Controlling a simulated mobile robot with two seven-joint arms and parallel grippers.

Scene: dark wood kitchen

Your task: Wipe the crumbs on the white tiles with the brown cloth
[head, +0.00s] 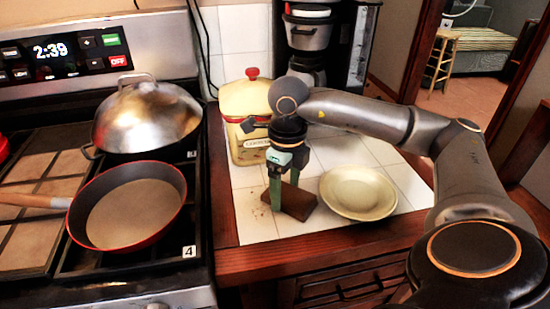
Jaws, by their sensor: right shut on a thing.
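The brown cloth (300,205) lies on the white tiles (258,228) of the counter, between the stove and the bowl. My right gripper (281,203) points down with its green fingers at the cloth's left part and is shut on it. The cloth appears to touch the tiles. Small brown crumbs (259,211) are scattered on the tiles just left of the cloth. Whether crumbs lie under the cloth is hidden. My left gripper is not in view.
A cream bowl (358,192) stands close to the right of the cloth. A yellow canister (245,122) and a coffee maker (307,35) stand behind. The stove with a red pan (128,207) and a lidded wok (147,115) is at left. The counter's wooden edge (300,252) is in front.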

